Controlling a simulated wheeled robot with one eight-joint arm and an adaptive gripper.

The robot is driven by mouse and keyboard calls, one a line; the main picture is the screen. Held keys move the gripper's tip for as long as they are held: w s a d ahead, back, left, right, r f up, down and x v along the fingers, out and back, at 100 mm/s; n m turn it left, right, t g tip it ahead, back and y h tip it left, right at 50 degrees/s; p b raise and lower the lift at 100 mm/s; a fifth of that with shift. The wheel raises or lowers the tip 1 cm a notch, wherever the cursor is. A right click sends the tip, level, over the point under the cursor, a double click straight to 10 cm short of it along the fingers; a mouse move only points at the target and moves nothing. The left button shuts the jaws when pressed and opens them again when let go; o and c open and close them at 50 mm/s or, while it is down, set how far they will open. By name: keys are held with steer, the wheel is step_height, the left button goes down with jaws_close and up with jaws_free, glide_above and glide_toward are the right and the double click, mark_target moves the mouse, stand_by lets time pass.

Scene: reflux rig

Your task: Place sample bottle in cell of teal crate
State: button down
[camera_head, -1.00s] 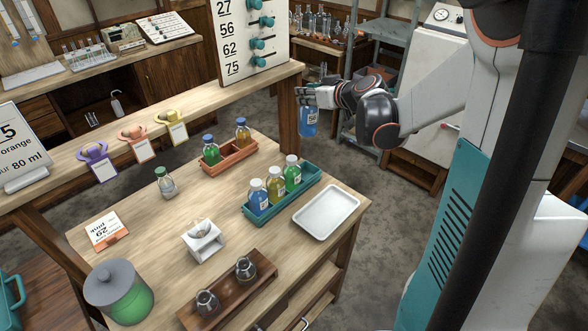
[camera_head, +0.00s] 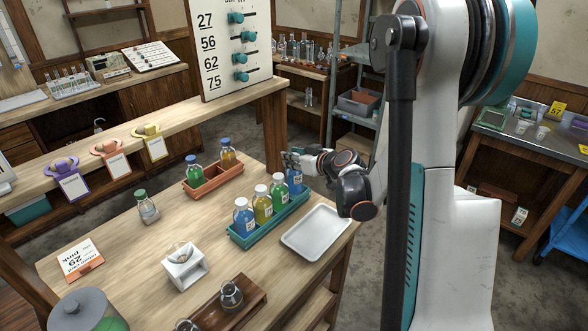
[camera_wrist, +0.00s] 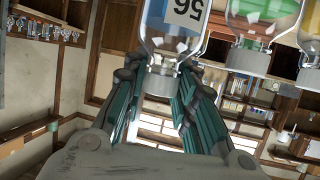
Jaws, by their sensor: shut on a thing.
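The teal crate (camera_head: 268,228) stands on the wooden table with a blue bottle (camera_head: 243,219), a yellow bottle (camera_head: 262,208) and a green bottle (camera_head: 278,196) upright in a row. My gripper (camera_head: 294,160) is shut on the neck of another blue sample bottle (camera_head: 295,182), upright at the crate's far right end, beside the green one. Whether its base is inside the end cell or just above it, I cannot tell. In the wrist view the held bottle (camera_wrist: 172,40) shows a numbered label, with its cap between my teal fingers (camera_wrist: 160,95). Neighbouring bottles show at right.
A white tray (camera_head: 316,232) lies right of the crate. An orange crate (camera_head: 212,183) with a green and an amber bottle stands behind left. A small bottle (camera_head: 147,210), white holder (camera_head: 184,268) and wooden rack (camera_head: 235,315) share the table. The number board's post (camera_head: 274,135) is close behind.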

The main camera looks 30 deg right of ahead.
steer(key=shift+f+b, duration=0.5)
steer(key=shift+f, duration=1.15)
steer(key=shift+f, duration=0.2)
steer(key=c, duration=1.3)
jaws_free()
steer(key=shift+r, duration=0.15)
steer(key=shift+s+r, duration=0.15)
steer(key=shift+r, duration=0.05)
steer(key=p+v, duration=0.3)
steer(key=v, duration=0.8)
steer(key=shift+s, duration=0.3)
steer(key=shift+d, duration=0.15)
